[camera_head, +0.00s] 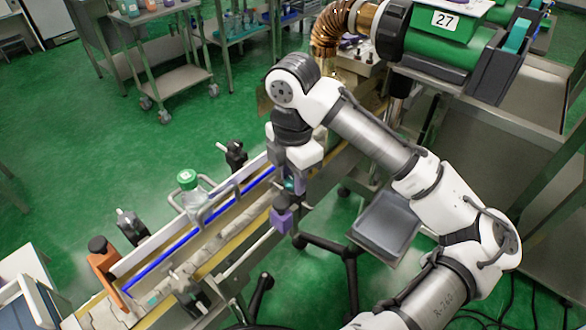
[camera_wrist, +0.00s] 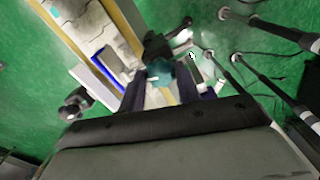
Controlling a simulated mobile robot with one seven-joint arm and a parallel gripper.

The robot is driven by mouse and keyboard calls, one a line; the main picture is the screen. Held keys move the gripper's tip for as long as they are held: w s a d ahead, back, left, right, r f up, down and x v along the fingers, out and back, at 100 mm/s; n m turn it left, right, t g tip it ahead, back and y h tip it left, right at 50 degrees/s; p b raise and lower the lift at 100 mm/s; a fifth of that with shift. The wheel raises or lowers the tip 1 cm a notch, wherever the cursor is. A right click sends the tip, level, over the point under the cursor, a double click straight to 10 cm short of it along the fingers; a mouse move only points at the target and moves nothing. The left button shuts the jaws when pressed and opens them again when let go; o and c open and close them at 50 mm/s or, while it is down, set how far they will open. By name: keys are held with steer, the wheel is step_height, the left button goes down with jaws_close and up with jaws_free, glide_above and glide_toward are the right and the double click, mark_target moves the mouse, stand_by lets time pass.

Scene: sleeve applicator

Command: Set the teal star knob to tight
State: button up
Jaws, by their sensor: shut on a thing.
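The teal star knob (camera_head: 290,185) shows as a small teal patch beside the conveyor's near rail, mostly hidden by my gripper (camera_head: 288,178). In the wrist view the teal knob (camera_wrist: 161,74) sits between the two dark fingers of my gripper (camera_wrist: 167,88), and the fingers are shut on it. A dark clamp body (camera_wrist: 158,46) adjoins the knob. A small white round mark (camera_wrist: 192,56) lies just right of the knob; its markings are too small to read. I cannot tell the knob's setting.
The conveyor (camera_head: 215,240) with blue-edged guide rails runs diagonally. A purple block (camera_head: 281,221) sits on the near side below my gripper. A grey tray (camera_head: 386,222) is to the right; a green machine (camera_head: 440,50) stands behind.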

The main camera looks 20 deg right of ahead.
steer(key=m+p, duration=0.1)
steer(key=m, duration=0.1)
steer(key=m+p, duration=0.2)
steer(key=shift+r+m, duration=0.2)
steer(key=shift+m, duration=0.1)
steer(key=m+p, duration=0.2)
steer(key=m, duration=0.1)
steer(key=shift+m, duration=0.4)
steer(key=m+p, duration=0.2)
steer(key=m, duration=0.2)
steer(key=shift+p, duration=0.4)
steer(key=m+p, duration=0.1)
steer(key=m, duration=0.3)
steer(key=shift+f, duration=0.15)
steer(key=m, duration=0.3)
steer(key=shift+m, duration=0.3)
steer(key=m, duration=0.4)
steer(key=shift+m, duration=0.3)
steer(key=m, duration=0.4)
steer(key=shift+f, duration=0.1)
steer(key=shift+m, duration=2.2)
